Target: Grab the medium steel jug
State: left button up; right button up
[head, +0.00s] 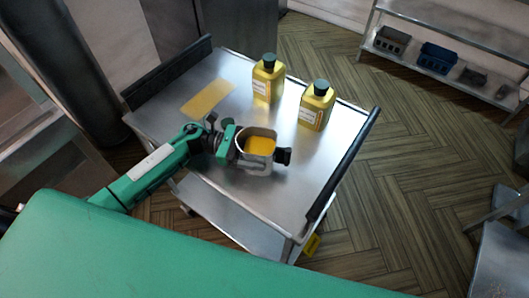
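A steel jug (259,131) with yellow contents shows upright at the middle of the steel cart (200,90). My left gripper (250,152) comes in from the left and is right at the jug, with its wrist against the jug's left side. A dark piece shows at the jug's right side; I cannot tell whether it is a fingertip or part of the jug. The fingers are partly hidden, so whether they are closed on the jug is unclear. My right gripper is not in view.
Two yellow bottles with dark caps, a left one (267,79) and a right one (316,106), stand behind the jug. A flat yellow patch (208,99) lies at the back left. Dark rails edge the cart. A shelf (440,72) with bins stands far right.

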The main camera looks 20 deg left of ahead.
pick_arm(q)
jog(key=c, duration=0.7)
jog(key=shift+c, duration=0.4)
jog(key=shift+r, duration=0.15)
